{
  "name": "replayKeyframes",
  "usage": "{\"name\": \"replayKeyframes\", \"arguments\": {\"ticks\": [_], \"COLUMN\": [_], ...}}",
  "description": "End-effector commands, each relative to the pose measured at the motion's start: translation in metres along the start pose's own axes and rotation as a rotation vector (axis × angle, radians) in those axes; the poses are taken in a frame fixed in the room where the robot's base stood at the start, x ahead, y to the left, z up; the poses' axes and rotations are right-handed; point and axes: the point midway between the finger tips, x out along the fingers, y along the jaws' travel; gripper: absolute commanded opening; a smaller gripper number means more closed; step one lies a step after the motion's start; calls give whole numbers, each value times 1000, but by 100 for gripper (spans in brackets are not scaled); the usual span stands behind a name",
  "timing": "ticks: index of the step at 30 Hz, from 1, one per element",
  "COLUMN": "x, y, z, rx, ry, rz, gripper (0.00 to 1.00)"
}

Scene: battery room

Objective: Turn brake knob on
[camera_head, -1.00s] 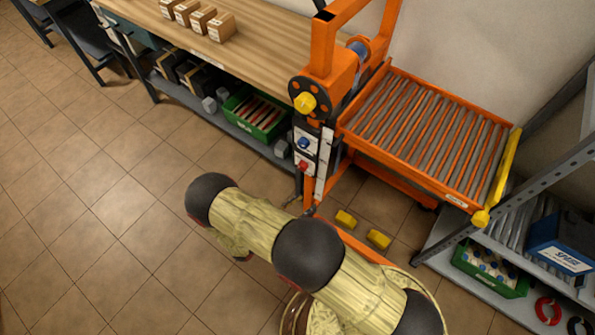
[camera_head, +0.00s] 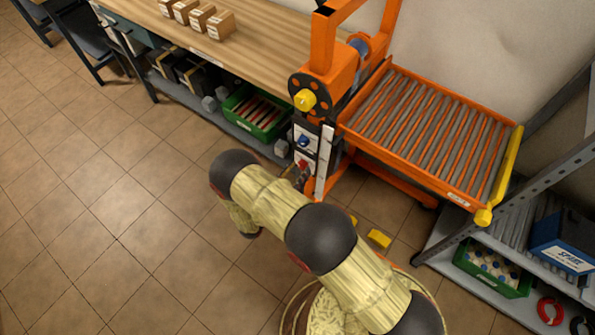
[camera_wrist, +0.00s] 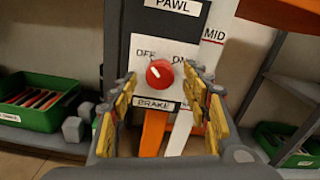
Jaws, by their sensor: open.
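The brake knob (camera_wrist: 159,73) is a round red knob with a white pointer mark on a white plate labelled OFF, ON and BRAKE. Its pointer tilts to the upper left, toward OFF. My gripper (camera_wrist: 160,92) is open in the wrist view, with its yellow-padded fingers on either side of the knob's line and nothing between them held. I cannot tell whether the fingertips reach the knob. In the head view the red knob (camera_head: 303,164) shows low on the orange lift's panel, below a blue knob (camera_head: 303,141), with my gripper (camera_head: 298,174) close in front, partly hidden.
The orange lift with a roller bed (camera_head: 430,135) stands right of the wooden workbench (camera_head: 245,40). A green crate (camera_head: 256,112) sits on the bench's lower shelf. A grey rack with a blue battery (camera_head: 562,243) is at the right. The tiled floor at left is clear.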

Motion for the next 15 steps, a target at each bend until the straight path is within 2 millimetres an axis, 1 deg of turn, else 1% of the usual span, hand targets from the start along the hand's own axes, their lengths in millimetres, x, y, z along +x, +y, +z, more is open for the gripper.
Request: {"name": "replayKeyframes", "arguments": {"ticks": [9, 15], "x": [3, 3], "y": [0, 0], "z": [0, 0], "rx": [1, 1], "ry": [0, 0], "rz": [0, 0], "gripper": [47, 36]}}
